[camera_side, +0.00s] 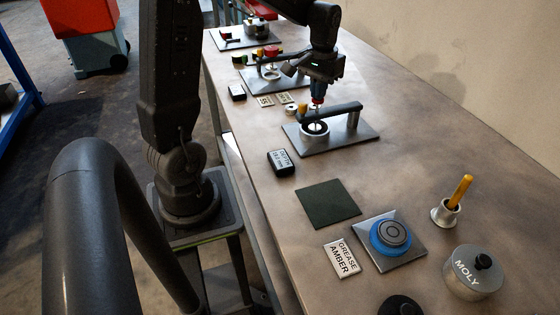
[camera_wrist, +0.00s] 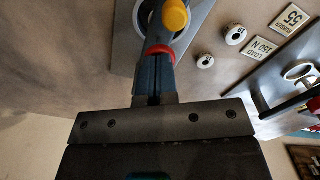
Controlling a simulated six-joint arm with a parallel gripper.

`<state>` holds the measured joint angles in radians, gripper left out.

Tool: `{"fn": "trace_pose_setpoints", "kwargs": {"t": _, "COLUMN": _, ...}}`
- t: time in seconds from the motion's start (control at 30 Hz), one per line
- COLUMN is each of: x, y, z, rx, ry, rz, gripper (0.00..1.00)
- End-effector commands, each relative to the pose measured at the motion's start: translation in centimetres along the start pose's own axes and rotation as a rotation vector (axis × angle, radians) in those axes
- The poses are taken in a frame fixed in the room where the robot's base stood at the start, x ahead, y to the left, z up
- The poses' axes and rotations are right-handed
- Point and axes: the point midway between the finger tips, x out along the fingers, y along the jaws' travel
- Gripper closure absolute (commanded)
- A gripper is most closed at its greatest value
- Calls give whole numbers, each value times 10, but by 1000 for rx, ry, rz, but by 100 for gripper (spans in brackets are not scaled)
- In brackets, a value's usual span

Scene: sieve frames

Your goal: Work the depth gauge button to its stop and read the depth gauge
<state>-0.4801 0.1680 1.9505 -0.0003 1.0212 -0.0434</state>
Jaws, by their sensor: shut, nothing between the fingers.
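The depth gauge (camera_side: 358,138) is a grey plate with a post and a dark arm reaching over a round white ring (camera_side: 315,131). A thin pale rod stands over the ring. My gripper (camera_side: 317,98) is shut and empty, pointing down right above the rod and the arm's end. In the wrist view, the gripper (camera_wrist: 158,72) has a red band and a round yellow piece (camera_wrist: 175,15) at its tips; I cannot tell whether they touch. A black readout box (camera_side: 283,162) is labelled DEPTH with a figure in mm, too small to read surely.
In front are a dark square mat (camera_side: 328,202), a GREASE AMBER tag (camera_side: 342,258), a blue ring on a plate (camera_side: 391,238), a MOLY pot (camera_side: 472,273) and a cup with a yellow stick (camera_side: 446,211). Other fixtures (camera_side: 270,80) stand behind.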

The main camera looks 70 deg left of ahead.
Motion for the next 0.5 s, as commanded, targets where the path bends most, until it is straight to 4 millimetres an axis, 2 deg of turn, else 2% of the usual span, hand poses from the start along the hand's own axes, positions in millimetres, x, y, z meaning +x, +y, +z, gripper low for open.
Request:
{"fn": "trace_pose_setpoints", "kwargs": {"t": 0.33, "x": 2, "y": 0, "z": 0, "rx": 0, "ry": -4, "rz": -1, "gripper": 100}}
{"fn": "trace_pose_setpoints", "kwargs": {"t": 0.5, "x": -5, "y": 0, "z": 0, "rx": 0, "ry": -2, "rz": -1, "gripper": 100}}
